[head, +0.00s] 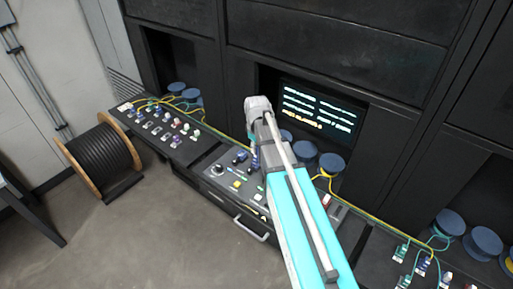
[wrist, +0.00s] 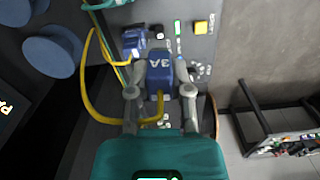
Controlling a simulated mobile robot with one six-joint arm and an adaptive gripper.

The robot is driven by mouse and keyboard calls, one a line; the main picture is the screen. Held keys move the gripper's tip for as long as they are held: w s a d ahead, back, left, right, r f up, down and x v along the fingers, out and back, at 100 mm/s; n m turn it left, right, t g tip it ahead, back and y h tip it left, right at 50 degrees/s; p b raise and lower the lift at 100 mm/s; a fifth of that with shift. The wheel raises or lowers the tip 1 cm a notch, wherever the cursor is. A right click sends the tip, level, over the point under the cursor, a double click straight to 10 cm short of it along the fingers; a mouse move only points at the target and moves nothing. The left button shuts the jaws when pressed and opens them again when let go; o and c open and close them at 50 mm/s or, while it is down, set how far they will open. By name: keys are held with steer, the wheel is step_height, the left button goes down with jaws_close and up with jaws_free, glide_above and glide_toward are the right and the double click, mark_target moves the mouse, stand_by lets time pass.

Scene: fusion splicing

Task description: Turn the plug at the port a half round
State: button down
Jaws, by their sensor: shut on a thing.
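In the wrist view a blue plug (wrist: 160,78) marked "3A" sits between the two fingers of my gripper (wrist: 161,90). My gripper is shut on its sides. A yellow cable comes out of the plug on the near side and loops to the left. The plug is over the grey panel (wrist: 182,50). The port under it is hidden, so I cannot tell how far in it sits. In the head view my arm covers most of the gripper and plug at the console (head: 222,172).
Blue spools (wrist: 50,52) stand left. In the head view a lit screen (head: 318,112) is behind my arm, and a cable drum (head: 100,158) stands on the floor.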

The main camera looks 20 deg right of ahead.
steer(key=m, duration=0.8)
steer(key=shift+m, duration=0.3)
steer(key=m, duration=0.8)
steer(key=shift+w, duration=0.15)
steer(key=b, duration=0.6)
glide_toward(242, 154)
steer(key=shift+f+b, duration=2.75)
steer(key=shift+b, duration=0.15)
steer(key=shift+f+b, duration=0.5)
steer(key=shift+b, duration=0.05)
stand_by(0.7)
